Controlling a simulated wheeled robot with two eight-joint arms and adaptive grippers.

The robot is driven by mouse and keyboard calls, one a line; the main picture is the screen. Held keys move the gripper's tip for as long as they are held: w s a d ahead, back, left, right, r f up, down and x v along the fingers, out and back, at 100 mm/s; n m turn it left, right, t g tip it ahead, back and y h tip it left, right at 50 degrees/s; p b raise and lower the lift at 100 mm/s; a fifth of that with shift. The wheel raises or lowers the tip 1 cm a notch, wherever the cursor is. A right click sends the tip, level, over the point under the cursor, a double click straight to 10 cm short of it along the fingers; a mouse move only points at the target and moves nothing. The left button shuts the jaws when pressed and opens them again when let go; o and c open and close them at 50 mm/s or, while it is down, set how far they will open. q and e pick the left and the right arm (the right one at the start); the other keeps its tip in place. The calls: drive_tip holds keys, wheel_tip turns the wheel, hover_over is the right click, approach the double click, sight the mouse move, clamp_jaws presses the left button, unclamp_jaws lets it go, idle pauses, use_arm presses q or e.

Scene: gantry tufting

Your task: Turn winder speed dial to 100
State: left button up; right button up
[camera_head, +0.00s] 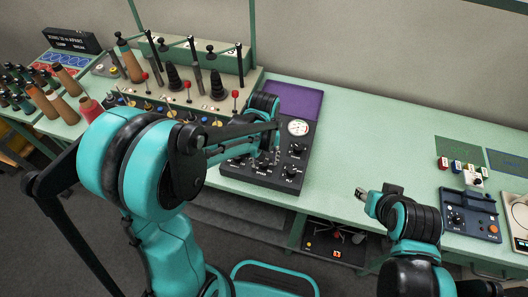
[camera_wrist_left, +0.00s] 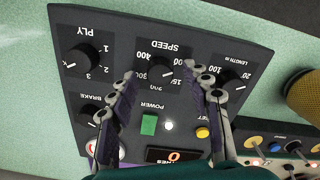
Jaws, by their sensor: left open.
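The dark winder panel (camera_head: 262,178) lies on the green bench. It shows upside down in the left wrist view (camera_wrist_left: 112,60), with the SPEED dial (camera_wrist_left: 162,71), a black knob, at its upper middle. The dial's pointer setting is too small to read surely. My left gripper (camera_head: 268,150) is over the panel. In the left wrist view its open fingers (camera_wrist_left: 164,78) stand either side of the SPEED dial. I cannot tell whether they touch it. My right gripper (camera_head: 368,198) is at the bench's front edge, away from the panel; its finger state is unclear.
PLY (camera_wrist_left: 82,60), BRAKE (camera_wrist_left: 91,113) and LENGTH (camera_wrist_left: 231,82) knobs, a green POWER button (camera_wrist_left: 149,124) and a yellow button (camera_wrist_left: 202,132) surround the fingers. Cones (camera_head: 130,65) and red-tipped levers (camera_head: 187,88) stand at left. A blue device (camera_head: 468,213) sits right; bench between is clear.

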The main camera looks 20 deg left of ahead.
use_arm(q)
wheel_tip(320, 180, up, 12)
drive_tip(key=shift+f, duration=0.25)
idle(0.5)
drive_tip(key=s+a+f+m+t+b, duration=0.2)
drive_tip(key=s+t, duration=0.1)
drive_tip(key=s, duration=0.2)
drive_tip(key=s+a+f+m+t+b, duration=0.2)
drive_tip(key=s+t, duration=0.2)
drive_tip(key=s, duration=0.1)
drive_tip(key=shift+s+a, duration=0.3)
drive_tip(key=shift+s, duration=0.05)
drive_tip(key=shift+f, duration=0.1)
idle(0.6)
